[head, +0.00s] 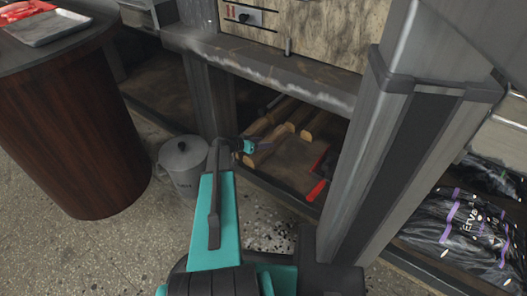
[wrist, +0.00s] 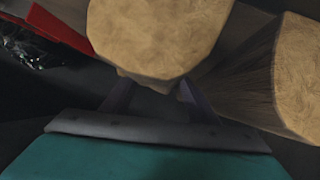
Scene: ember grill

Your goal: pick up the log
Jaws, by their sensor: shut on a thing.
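Several cut logs with pale ends lie in the low compartment under the grill. The log (head: 269,145) nearest my gripper shows its round end (wrist: 160,35) large at the top of the wrist view. My gripper (head: 246,147) reaches into the compartment at this end. Its two fingers (wrist: 151,95) are shut on the log, one on each side; their tips are partly hidden behind the log's end. In the head view the grip itself is too small to see clearly. A second log (wrist: 297,75) lies close to the right in the wrist view.
A grey lidded bin (head: 183,168) stands left of my arm. A thick grey post (head: 375,150) rises to the right, and the grill ledge (head: 270,70) overhangs the compartment. A red object (head: 316,190) lies at the compartment's right. Dark bags (head: 470,225) lie further right.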

